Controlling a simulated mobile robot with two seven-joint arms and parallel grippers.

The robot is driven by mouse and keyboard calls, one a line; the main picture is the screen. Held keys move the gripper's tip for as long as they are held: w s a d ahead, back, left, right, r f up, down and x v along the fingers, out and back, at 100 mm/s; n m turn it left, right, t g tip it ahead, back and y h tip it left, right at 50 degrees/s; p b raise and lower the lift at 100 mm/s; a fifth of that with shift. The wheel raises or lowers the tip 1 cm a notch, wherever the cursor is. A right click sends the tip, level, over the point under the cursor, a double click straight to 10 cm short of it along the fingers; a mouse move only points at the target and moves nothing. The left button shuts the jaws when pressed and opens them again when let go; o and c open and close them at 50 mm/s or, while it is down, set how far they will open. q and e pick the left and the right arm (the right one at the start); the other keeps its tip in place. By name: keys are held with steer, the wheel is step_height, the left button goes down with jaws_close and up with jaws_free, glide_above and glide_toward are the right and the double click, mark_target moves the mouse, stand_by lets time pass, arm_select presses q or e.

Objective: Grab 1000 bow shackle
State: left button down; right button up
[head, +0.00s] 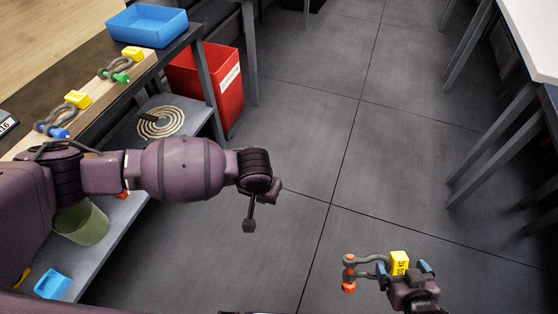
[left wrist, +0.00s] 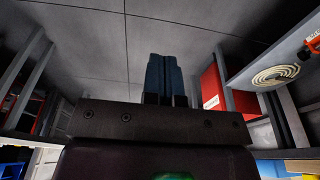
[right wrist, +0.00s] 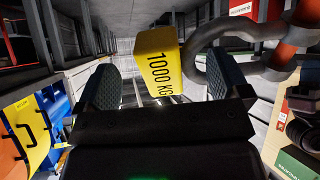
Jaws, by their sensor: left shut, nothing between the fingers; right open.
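A grey bow shackle (head: 374,258) with an orange pin and a yellow tag (head: 399,263) is at the lower right of the head view. In the right wrist view the yellow tag (right wrist: 159,62) reads "1000 KG", and the grey bow (right wrist: 235,50) curves away to its right. My right gripper (head: 405,268) is open, with its fingers on either side of the tag; I cannot tell if they touch it. What bears the shackle is not visible. My left gripper (head: 249,226) is shut and empty over the floor; its closed fingers (left wrist: 165,75) show in the left wrist view.
At left, a bench carries a green-pinned shackle (head: 118,70), a blue-pinned shackle (head: 52,122) and a blue tray (head: 148,27). A red bin (head: 222,85) stands on the floor behind. A white-topped table (head: 535,35) is at right. The middle floor is clear.

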arm_select(q)
steer(key=shift+w, duration=0.15)
arm_select(e)
step_height(320, 180, down, 3)
steer(key=b, duration=0.3)
steer(key=shift+a+r, duration=0.15)
steer(key=shift+r, duration=0.05)
steer(key=shift+f, duration=0.15)
steer(key=shift+w, duration=0.15)
arm_select(q)
steer(key=w+d+f, duration=0.1)
steer(key=w+d, duration=0.2)
steer(key=w, duration=0.8)
steer(key=shift+d+f, duration=0.3)
arm_select(e)
steer(key=shift+w+r, duration=0.25)
steer(key=shift+r, duration=0.25)
arm_select(q)
steer(key=shift+w, duration=0.1)
